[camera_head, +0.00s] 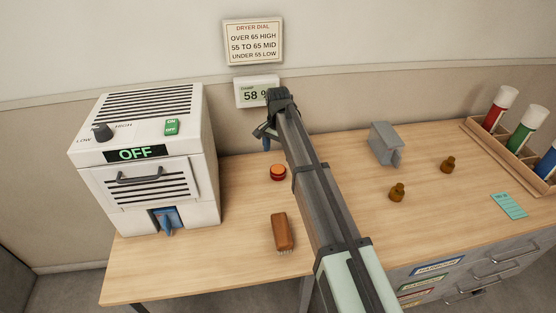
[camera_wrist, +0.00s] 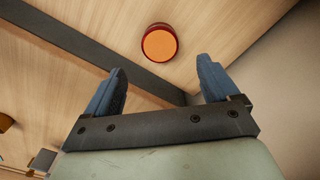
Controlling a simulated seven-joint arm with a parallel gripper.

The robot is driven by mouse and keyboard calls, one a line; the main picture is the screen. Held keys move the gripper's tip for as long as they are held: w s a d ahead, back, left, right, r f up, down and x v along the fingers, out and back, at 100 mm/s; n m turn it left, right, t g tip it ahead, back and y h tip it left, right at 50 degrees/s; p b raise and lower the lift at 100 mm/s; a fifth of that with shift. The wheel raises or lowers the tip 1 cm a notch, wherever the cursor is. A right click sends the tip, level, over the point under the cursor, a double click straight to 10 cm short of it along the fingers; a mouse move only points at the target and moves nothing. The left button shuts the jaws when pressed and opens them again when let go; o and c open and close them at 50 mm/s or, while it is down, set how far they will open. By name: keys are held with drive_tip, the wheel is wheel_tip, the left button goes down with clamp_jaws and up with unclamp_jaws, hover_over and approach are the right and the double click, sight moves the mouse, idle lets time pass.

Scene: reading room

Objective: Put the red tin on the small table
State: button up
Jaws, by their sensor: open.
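A small round tin (camera_head: 278,172), red with an orange top, stands on the wooden desk top (camera_head: 240,260), right of the white machine. It also shows in the wrist view (camera_wrist: 160,44), just beyond the gap between the fingers. My gripper (camera_head: 265,137) is near the wall side of the desk, behind the tin in the head view. Its two blue fingers (camera_wrist: 160,85) are apart, with nothing between them. The tin is clear of the fingers. No separate small table can be made out in either view.
The white dryer (camera_head: 150,160) reads OFF. A brown brush (camera_head: 283,233) lies in front of the tin. Right of my arm are a grey metal box (camera_head: 385,144), two small brown weights (camera_head: 397,192) and a teal card (camera_head: 508,206). A wooden rack (camera_head: 480,128) holds coloured tubes.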

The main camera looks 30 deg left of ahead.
drive_tip(key=shift+r, duration=1.3)
